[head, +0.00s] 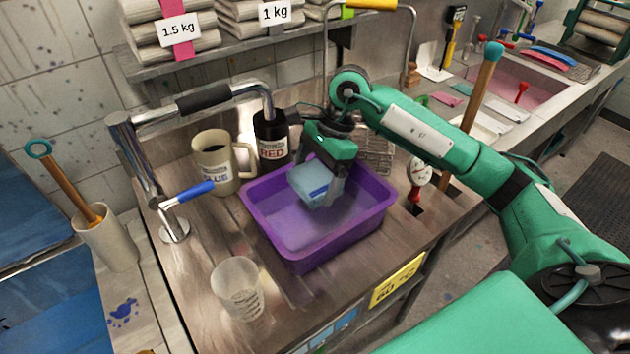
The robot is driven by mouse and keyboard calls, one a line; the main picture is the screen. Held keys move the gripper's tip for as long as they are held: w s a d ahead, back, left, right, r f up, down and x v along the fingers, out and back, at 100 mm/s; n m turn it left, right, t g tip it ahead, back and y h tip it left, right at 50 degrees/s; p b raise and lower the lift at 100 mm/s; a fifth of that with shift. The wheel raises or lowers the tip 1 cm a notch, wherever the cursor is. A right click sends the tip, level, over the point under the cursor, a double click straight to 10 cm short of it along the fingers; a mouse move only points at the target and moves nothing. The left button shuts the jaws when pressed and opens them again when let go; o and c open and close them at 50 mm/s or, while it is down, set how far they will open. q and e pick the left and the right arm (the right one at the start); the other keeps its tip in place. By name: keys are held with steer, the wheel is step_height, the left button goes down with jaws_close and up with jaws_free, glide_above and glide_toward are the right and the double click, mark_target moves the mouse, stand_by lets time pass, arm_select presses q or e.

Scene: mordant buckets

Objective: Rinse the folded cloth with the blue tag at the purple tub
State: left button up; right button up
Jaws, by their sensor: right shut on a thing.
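The purple tub (318,255) sits on the steel counter and holds some pale, cloudy liquid. My right gripper (330,182) reaches into the tub from above, with its fingers pointing down. It is shut on a folded light-blue cloth (305,177). A darker blue tag (318,192) shows on the cloth's near side. The cloth is inside the tub's rim; I cannot tell how much of it touches the liquid. Part of the cloth is hidden by the gripper. My left gripper is not in view.
A tap with a blue lever (195,191) stands left of the tub. A cream jug (217,160) and a dark RED container (271,139) stand behind it. A clear beaker (238,289) is in front left, a dial gauge (418,172) right. The shelf (190,66) holds cloth stacks.

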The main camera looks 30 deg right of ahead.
mark_target(306, 180)
steer(key=shift+r, duration=0.15)
stand_by(0.3)
steer(key=shift+r+p, duration=1.05)
steer(key=shift+r, duration=1.3)
